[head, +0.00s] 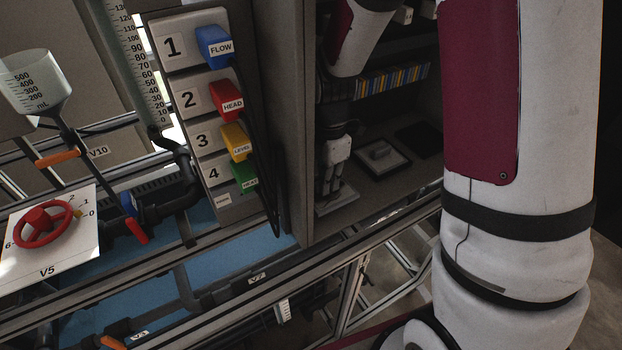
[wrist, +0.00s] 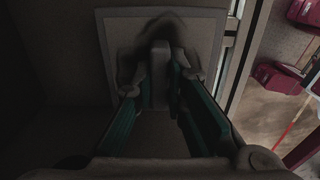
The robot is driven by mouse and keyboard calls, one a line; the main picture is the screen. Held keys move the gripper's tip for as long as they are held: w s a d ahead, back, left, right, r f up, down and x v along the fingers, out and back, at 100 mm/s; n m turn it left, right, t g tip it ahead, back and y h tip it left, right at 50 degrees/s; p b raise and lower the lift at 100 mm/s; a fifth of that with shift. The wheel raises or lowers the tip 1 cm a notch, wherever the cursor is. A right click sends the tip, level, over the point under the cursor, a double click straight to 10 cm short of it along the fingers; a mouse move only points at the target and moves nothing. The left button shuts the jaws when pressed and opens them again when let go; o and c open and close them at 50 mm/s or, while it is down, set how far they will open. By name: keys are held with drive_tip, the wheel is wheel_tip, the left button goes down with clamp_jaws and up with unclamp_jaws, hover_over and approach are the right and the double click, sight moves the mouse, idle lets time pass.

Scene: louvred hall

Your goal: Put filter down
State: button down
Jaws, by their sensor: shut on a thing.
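My gripper (head: 331,188) reaches down into the open cabinet in the head view. In the wrist view my gripper (wrist: 160,82) has its two green-sided fingers closed on a grey block, the filter (wrist: 159,62). The filter is over a pale square pad with a border (wrist: 112,30), with a dark shadow close around it. I cannot tell whether it touches the pad. In the head view a pale pad (head: 345,203) shows under my fingertips, and the filter is mostly hidden by the fingers.
Right of my gripper, a pale-bordered tray (head: 398,165) holds a small grey block (head: 380,150). A dark flat pad (head: 418,139) lies behind it. A row of blue and yellow items (head: 392,80) lines the back. The cabinet's left wall (head: 296,120) stands close to my gripper.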

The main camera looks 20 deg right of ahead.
sight(312, 175)
drive_tip(key=w, duration=0.1)
drive_tip(key=w+a, duration=0.1)
drive_tip(key=w, duration=0.2)
drive_tip(key=shift+w+a+f, duration=0.25)
drive_tip(key=shift+w+a, duration=0.15)
drive_tip(key=shift+f+p, duration=0.5)
drive_tip(key=shift+f, duration=1.25)
drive_tip(key=shift+f, duration=0.15)
drive_tip(key=c, duration=1.6)
unclamp_jaws()
wheel_tip(312, 175, up, 12)
drive_tip(key=b, duration=0.2)
drive_tip(key=s+r+m+t, duration=0.3)
drive_tip(key=s+r+m, duration=0.7)
drive_tip(key=r, duration=0.3)
drive_tip(key=s+r+m+t, duration=0.2)
drive_tip(key=s+r+m, duration=0.1)
drive_tip(key=s+m, duration=0.7)
drive_tip(key=shift+s+d+r+t, duration=0.3)
drive_tip(key=shift+s+d, duration=0.1)
drive_tip(key=shift+s, duration=1.05)
